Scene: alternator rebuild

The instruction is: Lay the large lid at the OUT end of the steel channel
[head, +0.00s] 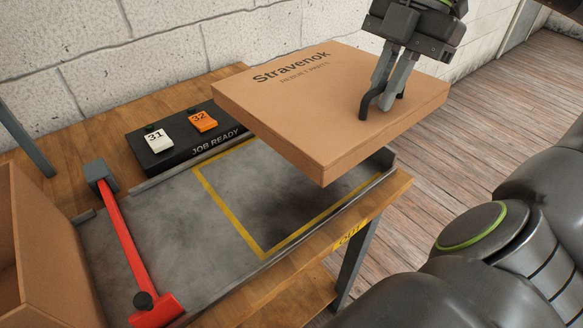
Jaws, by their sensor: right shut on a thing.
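The large lid (320,100) is a flat brown cardboard lid printed "Stravenok". My right gripper (383,104) is shut on it near its right side. The lid is held roughly level above the OUT end of the steel channel (160,225), with a dark shadow on the channel floor below. It hides part of the yellow outline (228,212) marked on that floor. A yellow OUT label (352,232) is on the bench's front edge. My left gripper is not in view.
A red bar (125,235) with a grey end block crosses the channel at left. An open cardboard box (45,265) stands at far left. Behind the channel, a black JOB READY stand (180,155) holds a white tag 31 (158,139) and an orange tag 32 (202,120).

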